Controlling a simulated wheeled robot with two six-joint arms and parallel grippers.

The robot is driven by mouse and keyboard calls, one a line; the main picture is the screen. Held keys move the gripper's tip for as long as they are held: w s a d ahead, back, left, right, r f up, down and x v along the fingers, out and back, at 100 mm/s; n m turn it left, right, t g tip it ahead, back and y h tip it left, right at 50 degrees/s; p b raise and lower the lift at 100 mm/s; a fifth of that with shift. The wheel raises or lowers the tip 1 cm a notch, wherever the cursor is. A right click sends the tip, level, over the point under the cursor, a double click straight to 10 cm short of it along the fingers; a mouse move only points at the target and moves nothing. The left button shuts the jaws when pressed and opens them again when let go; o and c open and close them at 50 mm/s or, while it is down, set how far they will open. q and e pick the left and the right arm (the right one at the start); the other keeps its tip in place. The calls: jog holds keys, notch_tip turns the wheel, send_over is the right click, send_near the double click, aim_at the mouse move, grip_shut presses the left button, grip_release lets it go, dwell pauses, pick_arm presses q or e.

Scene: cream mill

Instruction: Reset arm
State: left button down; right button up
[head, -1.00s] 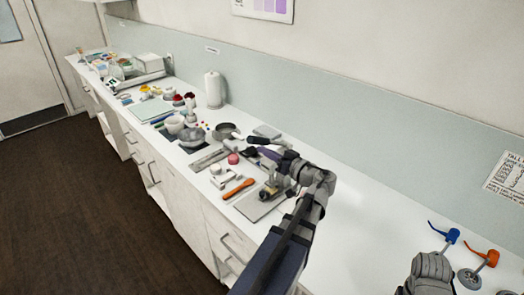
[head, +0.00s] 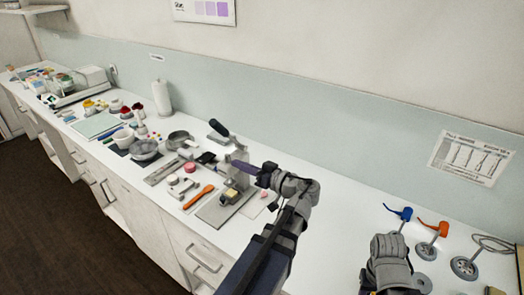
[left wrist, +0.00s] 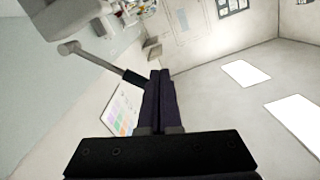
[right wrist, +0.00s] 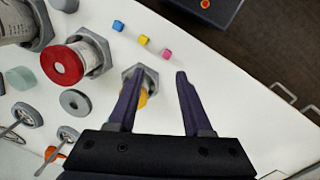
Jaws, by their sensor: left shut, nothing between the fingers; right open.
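My left gripper (head: 248,168) is shut with nothing between its fingers. In the head view it points left in front of a grey bench press (head: 238,178) that stands on a flat plate. The press's dark-gripped lever (head: 219,129) tilts up to the left, above the gripper. In the left wrist view the shut fingertips (left wrist: 160,74) show close to a dark-gripped rod (left wrist: 132,76); I cannot tell whether they touch. My right gripper (right wrist: 163,74) is open and empty over the counter, beside a hexagonal base with a yellow part (right wrist: 150,82).
An orange spatula (head: 199,196) and a pink round piece (head: 190,168) lie left of the press. Blue-handled (head: 400,213) and orange-handled (head: 433,229) tools stand at the right. A red-rimmed jar (right wrist: 62,66) and small cubes (right wrist: 144,40) lie near my right gripper.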

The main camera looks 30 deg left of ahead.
pick_arm(q)
jog(key=s+d+f+m+h, duration=0.2)
jog(key=d+f+m+h, duration=0.6)
jog(key=d+f, duration=0.5)
jog(key=s+d+f+m+h, duration=0.2)
jog(key=d+m, duration=0.1)
jog(key=d, duration=0.3)
jog(key=s+d+f+m+g+h, duration=0.1)
jog(key=s+d+f+m+h, duration=0.2)
jog(key=d, duration=0.4)
jog(key=s+d+f+m+h, duration=0.2)
jog(key=d+f+m+h, duration=0.1)
jog(key=d, duration=0.4)
jog(key=shift+s+d, duration=0.15)
jog(key=shift+s, duration=0.05)
jog(key=shift+s+d, duration=0.2)
jog(key=shift+d, duration=0.15)
